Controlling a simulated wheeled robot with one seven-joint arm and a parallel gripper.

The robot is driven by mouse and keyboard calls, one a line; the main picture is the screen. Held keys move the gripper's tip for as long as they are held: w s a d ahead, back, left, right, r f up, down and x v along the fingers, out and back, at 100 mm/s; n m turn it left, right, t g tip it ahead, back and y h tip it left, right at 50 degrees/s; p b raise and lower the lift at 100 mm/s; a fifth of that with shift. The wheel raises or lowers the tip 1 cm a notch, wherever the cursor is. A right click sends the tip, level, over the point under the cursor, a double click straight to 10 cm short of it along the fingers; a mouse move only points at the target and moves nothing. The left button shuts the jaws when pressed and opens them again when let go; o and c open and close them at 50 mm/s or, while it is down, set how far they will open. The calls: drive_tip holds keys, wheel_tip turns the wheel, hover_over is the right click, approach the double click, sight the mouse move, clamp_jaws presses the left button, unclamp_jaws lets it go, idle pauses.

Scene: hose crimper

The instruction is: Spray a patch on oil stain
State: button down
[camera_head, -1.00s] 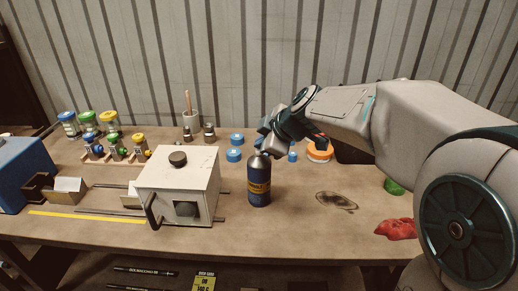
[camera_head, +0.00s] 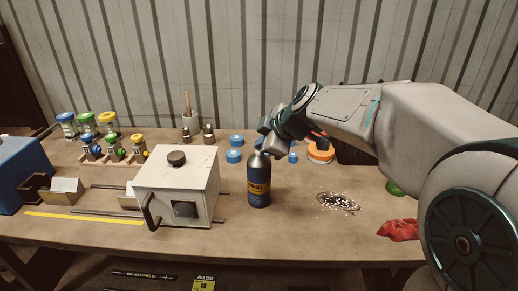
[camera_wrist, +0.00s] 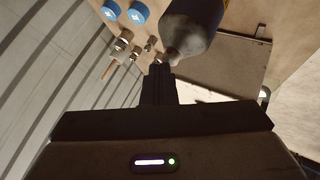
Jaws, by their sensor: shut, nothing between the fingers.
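A dark blue spray can (camera_head: 259,187) with a yellow label and grey top stands upright on the workbench, just right of the white machine. My gripper (camera_head: 266,150) is at the can's top. In the wrist view, the shut fingers (camera_wrist: 160,74) are at the nozzle end of the can (camera_wrist: 195,22), not around its body. I cannot tell whether they press on it. The oil stain (camera_head: 336,203) is a dark patch on the bench to the right of the can, covered with white specks.
The white machine (camera_head: 178,188) stands left of the can. Blue caps (camera_head: 234,155) and an orange ring (camera_head: 320,154) lie behind. A red cloth (camera_head: 398,230) lies right of the stain. The bench front between can and cloth is clear.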

drive_tip(key=shift+r, duration=0.3)
drive_tip(key=shift+r+p, duration=1.55)
drive_tip(key=shift+r, duration=1.35)
idle(0.4)
